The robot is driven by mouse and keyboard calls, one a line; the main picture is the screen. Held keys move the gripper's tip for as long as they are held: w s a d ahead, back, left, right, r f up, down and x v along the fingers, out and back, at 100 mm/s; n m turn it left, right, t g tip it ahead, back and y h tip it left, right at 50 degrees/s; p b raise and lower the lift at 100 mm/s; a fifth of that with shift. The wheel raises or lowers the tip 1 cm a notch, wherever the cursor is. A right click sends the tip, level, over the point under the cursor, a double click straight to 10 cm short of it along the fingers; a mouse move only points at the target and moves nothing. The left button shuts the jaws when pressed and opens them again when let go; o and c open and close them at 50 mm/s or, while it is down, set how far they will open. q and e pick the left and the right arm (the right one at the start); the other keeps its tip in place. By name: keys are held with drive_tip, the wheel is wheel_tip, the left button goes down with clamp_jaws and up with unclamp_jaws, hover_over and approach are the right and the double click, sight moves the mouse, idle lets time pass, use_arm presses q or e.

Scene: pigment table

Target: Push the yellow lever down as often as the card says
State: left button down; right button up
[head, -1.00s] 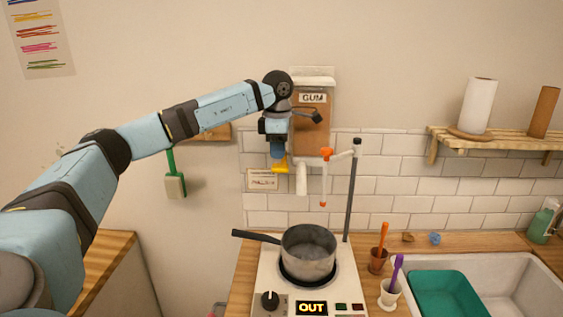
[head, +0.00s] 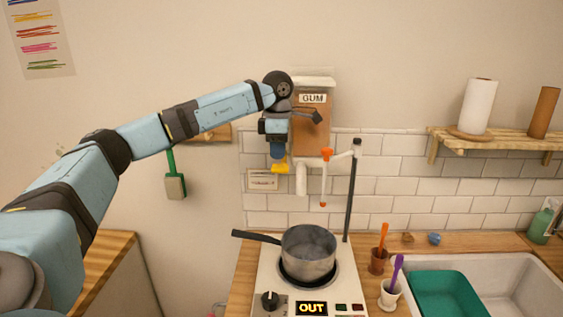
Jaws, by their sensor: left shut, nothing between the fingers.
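The gum dispenser (head: 311,128), a brown box labelled GUM, hangs on the wall above the stove. The yellow lever (head: 279,168) shows at its lower left. My left gripper (head: 278,157) is shut and empty, pointing down right at the lever; it looks in contact, but the exact touch is hard to tell. The card (head: 262,180) is on the tiles just below and left of the lever; its writing is too small to read. The white spout (head: 301,179) points down above the pot (head: 308,252). My right gripper is not in view.
The pot stands on a white hotplate (head: 267,276) whose display reads OUT. A grey stand (head: 350,195) with an orange-tipped arm rises behind it. Brown and white cups, a sink with a green basin (head: 452,294) and a shelf (head: 500,139) are to the right.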

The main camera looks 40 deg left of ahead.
sight(278, 166)
use_arm(q)
drive_tip(key=shift+f, duration=0.15)
idle(0.4)
drive_tip(key=shift+f+b, duration=1.5)
drive_tip(key=shift+f, duration=1.6)
drive_tip(key=shift+r+p, duration=3.15)
drive_tip(key=shift+r, duration=1.15)
